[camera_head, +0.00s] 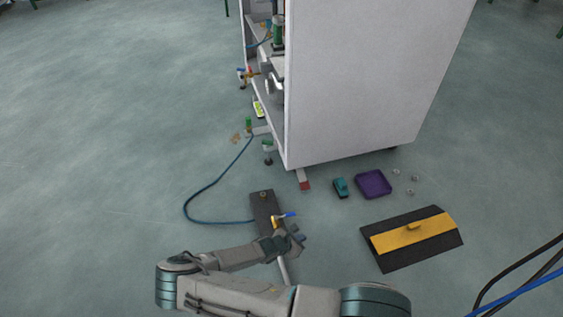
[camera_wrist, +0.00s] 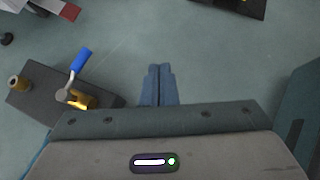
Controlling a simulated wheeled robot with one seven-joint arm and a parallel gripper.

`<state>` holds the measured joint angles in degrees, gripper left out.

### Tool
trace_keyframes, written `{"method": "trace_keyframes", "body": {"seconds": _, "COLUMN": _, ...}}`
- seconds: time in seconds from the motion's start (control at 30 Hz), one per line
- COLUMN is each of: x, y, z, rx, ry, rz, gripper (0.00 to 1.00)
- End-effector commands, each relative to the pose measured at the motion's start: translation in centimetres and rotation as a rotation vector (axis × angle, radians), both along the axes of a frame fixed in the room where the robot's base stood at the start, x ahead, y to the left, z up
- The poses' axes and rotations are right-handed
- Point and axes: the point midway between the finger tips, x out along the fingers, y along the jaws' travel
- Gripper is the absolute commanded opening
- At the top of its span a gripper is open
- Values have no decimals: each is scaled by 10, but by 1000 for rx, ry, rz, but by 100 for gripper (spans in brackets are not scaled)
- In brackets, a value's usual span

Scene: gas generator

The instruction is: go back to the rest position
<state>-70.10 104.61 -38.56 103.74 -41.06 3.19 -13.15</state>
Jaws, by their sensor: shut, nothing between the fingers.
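My gripper (camera_head: 297,236) is at the end of my arm, low over the floor in the head view. In the wrist view its two fingers (camera_wrist: 158,84) are together, with nothing between them. Beside it is a dark block (camera_head: 262,202) with a brass valve and a blue lever handle (camera_head: 285,215). In the wrist view the block (camera_wrist: 35,99) lies left of the fingers, and its blue handle (camera_wrist: 81,60) points up and right. The fingers appear apart from the handle. My arm hides part of the block in the head view.
A white cabinet (camera_head: 370,80) stands behind, its open side to the left. A blue hose (camera_head: 187,205) curves across the floor to the block. A purple tray (camera_head: 373,184), a teal item (camera_head: 341,188) and a black-and-yellow ramp (camera_head: 410,239) lie to the right. The left floor is mostly clear.

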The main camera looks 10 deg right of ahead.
Motion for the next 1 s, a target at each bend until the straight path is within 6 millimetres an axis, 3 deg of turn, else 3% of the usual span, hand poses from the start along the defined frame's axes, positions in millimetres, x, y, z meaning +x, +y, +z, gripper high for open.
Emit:
{"method": "trace_keyframes", "body": {"seconds": 0.17, "x": 0, "y": 2, "z": 3, "rx": 7, "ry": -4, "rz": -9, "gripper": 0}}
{"method": "trace_keyframes", "body": {"seconds": 0.37, "x": 1, "y": 13, "z": 43, "rx": 86, "ry": -55, "rz": -139, "gripper": 0}}
{"method": "trace_keyframes", "body": {"seconds": 0.77, "x": 3, "y": 39, "z": 180, "rx": 324, "ry": -202, "rz": -591, "gripper": 0}}
{"method": "trace_keyframes", "body": {"seconds": 1.0, "x": 4, "y": 45, "z": 272, "rx": 454, "ry": -271, "rz": -849, "gripper": 0}}
